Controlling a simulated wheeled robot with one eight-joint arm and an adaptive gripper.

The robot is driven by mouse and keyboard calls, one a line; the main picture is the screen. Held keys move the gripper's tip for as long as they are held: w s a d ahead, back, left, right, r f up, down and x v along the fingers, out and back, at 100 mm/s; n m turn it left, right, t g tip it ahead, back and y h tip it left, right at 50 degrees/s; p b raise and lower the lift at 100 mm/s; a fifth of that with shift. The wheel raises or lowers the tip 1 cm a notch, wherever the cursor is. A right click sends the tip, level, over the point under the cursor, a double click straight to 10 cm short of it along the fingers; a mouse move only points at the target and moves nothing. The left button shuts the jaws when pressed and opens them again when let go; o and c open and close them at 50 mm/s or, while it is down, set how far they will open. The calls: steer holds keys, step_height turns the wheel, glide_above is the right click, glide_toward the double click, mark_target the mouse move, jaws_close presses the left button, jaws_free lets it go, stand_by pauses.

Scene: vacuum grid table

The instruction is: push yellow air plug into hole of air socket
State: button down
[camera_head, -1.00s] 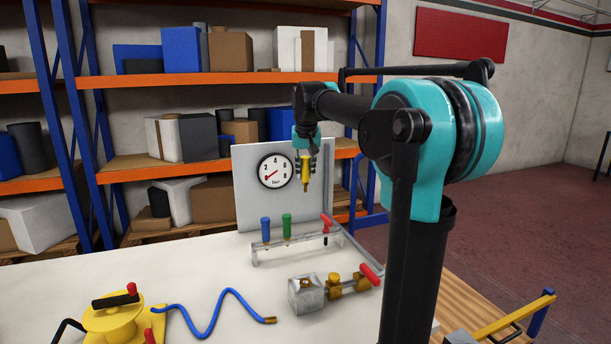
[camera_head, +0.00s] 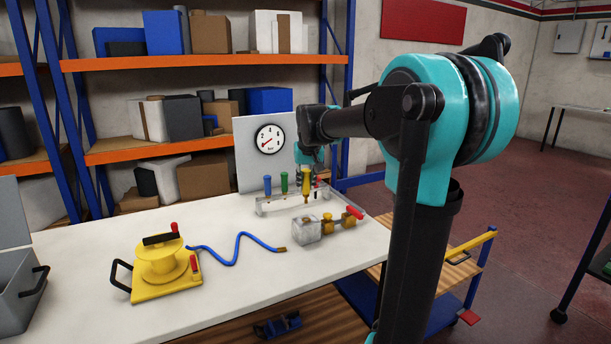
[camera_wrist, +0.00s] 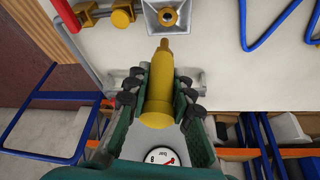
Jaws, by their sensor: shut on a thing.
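My gripper (camera_head: 306,176) is shut on the yellow air plug (camera_head: 305,188), which hangs upright with its narrow tip pointing down. In the wrist view the plug (camera_wrist: 160,80) lies between the dark fingers of my gripper (camera_wrist: 158,98). Its tip points at the round brass hole in the socket (camera_wrist: 151,17), with a small gap showing. The fingers hide the plug's sides.
A gauge panel (camera_head: 247,170) stands behind. The front table is clear.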

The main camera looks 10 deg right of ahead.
mark_target(307, 190)
steer(key=shift+s+f, duration=0.1)
steer(key=shift+s, duration=0.15)
steer(key=shift+f, duration=2.4)
steer(key=shift+f, duration=1.95)
stand_by(0.9)
steer(key=c, duration=1.3)
jaws_free()
steer(key=shift+o, duration=0.2)
steer(key=v, duration=1.2)
